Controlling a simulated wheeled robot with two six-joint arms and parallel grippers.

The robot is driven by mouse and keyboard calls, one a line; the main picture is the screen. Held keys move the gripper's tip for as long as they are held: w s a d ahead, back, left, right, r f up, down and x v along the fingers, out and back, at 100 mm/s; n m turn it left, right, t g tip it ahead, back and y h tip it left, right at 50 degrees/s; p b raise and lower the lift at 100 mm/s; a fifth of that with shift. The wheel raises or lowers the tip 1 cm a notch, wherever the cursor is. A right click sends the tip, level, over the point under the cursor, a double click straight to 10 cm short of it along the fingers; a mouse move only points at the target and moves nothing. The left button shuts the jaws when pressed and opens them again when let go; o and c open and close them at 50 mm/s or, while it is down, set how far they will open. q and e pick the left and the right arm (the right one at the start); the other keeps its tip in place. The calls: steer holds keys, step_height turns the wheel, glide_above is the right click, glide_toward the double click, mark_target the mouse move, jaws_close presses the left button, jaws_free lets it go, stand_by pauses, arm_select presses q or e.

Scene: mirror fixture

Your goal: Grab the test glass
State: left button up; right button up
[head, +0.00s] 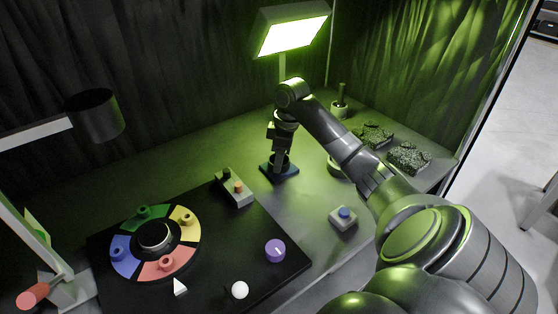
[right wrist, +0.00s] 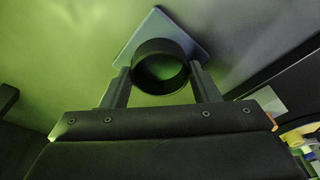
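The test glass appears to be the dark round cup (right wrist: 160,68) in the right wrist view, standing on a square base plate (right wrist: 190,40). In the head view the plate (head: 265,169) lies on the table below the lit lamp, and my gripper largely covers the cup. My right gripper (head: 280,163) reaches down over it from above. In the right wrist view its two fingers (right wrist: 161,75) are spread on either side of the cup, close to its wall. Whether they touch it is hard to tell. My left gripper is not in view.
A black board (head: 215,283) with a coloured ring (head: 166,263), a purple disc (head: 275,250) and a white ball (head: 240,290) fills the front. A lit lamp panel (head: 292,35) rises behind my gripper. Dark textured blocks (head: 408,158) lie at the right.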

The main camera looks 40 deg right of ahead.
steer(key=c, duration=0.3)
step_height(320, 180, up, 5)
steer(key=shift+w+r+b, duration=0.1)
steer(key=shift+b, duration=0.2)
step_height(320, 180, up, 4)
steer(key=p, duration=0.2)
steer(key=shift+f+p, duration=0.2)
steer(key=shift+p, duration=0.1)
steer(key=shift+r+p, duration=0.65)
